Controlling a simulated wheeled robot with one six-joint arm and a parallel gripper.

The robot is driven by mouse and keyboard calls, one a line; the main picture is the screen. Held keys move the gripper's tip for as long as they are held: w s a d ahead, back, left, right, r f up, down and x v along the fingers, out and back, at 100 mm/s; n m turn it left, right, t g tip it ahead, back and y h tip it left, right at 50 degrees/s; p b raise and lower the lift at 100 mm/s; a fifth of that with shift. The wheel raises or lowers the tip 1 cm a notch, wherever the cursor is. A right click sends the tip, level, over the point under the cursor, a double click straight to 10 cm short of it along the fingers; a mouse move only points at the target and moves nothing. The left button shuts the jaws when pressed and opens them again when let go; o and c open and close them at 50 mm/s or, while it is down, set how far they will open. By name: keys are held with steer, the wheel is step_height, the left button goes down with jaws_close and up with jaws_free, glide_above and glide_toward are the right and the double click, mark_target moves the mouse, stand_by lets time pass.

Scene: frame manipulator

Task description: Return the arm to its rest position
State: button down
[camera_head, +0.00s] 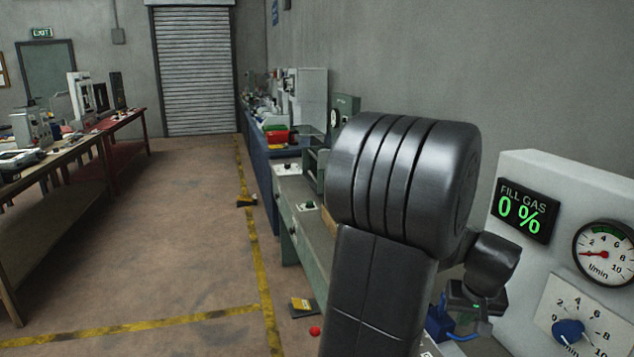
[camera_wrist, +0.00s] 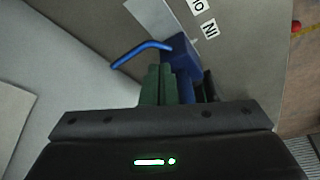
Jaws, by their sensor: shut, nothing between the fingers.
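My black arm (camera_head: 405,180) is bent up in front of the head camera and covers the middle right of that view. My gripper (camera_wrist: 159,68) shows in the wrist view with its two dark green fingers together and nothing held between them. In the head view, my wrist hangs down beside a panel, and the fingertips are hard to make out. A blue block with a blue hose (camera_wrist: 180,58) lies just beyond the fingers in the wrist view. I cannot tell whether they touch it.
A white panel (camera_head: 560,170) with a "FILL GAS 0 %" display (camera_head: 525,211), a gauge (camera_head: 603,253) and a blue knob (camera_head: 568,332) stands close at right. A green bench (camera_head: 290,225) runs behind my arm.

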steer(key=s+a+p+v, duration=0.1)
steer(key=p+v, duration=0.3)
steer(key=v, duration=0.3)
steer(key=w+d+f+b, duration=0.1)
steer(key=w+f+b, duration=0.45)
steer(key=f, duration=0.25)
steer(key=s, duration=0.1)
steer(key=s+d+r+p, duration=0.1)
steer(key=s, duration=0.1)
steer(key=s+r, duration=0.1)
steer(key=s, duration=0.1)
steer(key=shift+s+d, duration=0.15)
steer(key=shift+d, duration=0.25)
steer(key=shift+a+f, duration=0.1)
steer(key=shift+a, duration=0.05)
